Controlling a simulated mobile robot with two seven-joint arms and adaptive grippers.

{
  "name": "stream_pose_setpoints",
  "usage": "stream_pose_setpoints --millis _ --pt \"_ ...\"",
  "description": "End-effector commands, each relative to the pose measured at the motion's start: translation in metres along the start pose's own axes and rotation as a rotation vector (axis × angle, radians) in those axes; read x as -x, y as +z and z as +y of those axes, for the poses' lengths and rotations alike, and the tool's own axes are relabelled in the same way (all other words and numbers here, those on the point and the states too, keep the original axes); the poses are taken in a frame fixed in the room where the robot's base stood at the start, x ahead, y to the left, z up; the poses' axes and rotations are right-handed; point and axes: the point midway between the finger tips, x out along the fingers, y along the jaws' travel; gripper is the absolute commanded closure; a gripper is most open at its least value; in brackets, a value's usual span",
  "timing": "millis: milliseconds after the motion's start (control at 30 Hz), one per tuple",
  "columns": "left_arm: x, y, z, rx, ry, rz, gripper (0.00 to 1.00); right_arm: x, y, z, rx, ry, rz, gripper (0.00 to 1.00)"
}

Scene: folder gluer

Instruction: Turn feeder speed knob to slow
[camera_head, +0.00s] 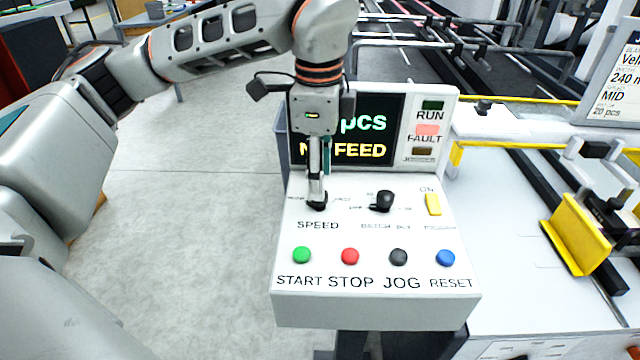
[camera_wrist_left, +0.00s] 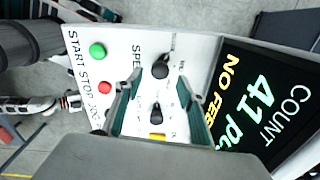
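The black SPEED knob (camera_head: 317,206) sits at the upper left of the sloped control panel, above its printed label. My left gripper (camera_head: 317,190) points down over this knob and partly hides it in the head view. In the left wrist view the SPEED knob (camera_wrist_left: 160,68) shows between the two spread fingertips of my left gripper (camera_wrist_left: 159,80), with a gap on each side. I cannot tell whether a finger touches it. The knob's pointer setting is too small to read.
A second black knob (camera_head: 383,201) and a yellow switch (camera_head: 433,204) stand right of the SPEED knob. Green (camera_head: 302,256), red (camera_head: 350,256), black (camera_head: 398,257) and blue (camera_head: 446,258) buttons line the front. The display (camera_head: 375,150) behind reads NO FEED.

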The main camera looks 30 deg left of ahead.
Motion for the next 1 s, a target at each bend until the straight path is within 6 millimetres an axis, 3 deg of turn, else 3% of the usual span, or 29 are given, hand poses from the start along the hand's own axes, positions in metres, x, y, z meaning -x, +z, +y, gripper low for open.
stream_pose_setpoints --millis 200,400,600,1000 --pt "0.047 0.000 -0.001 0.002 -0.005 0.002 0.61 0.000 0.000 -0.001 -0.001 -0.001 0.001 0.14" --pt "0.076 0.000 -0.001 0.001 -0.003 0.002 0.61 0.000 0.000 -0.001 -0.002 -0.001 0.001 0.14" --pt "0.086 0.000 0.000 0.001 -0.001 0.001 0.61 0.000 0.000 -0.001 -0.002 -0.001 0.001 0.14" --pt "0.086 0.000 0.000 0.001 -0.001 0.001 0.61 0.000 -0.001 -0.001 -0.003 -0.001 0.001 0.14"
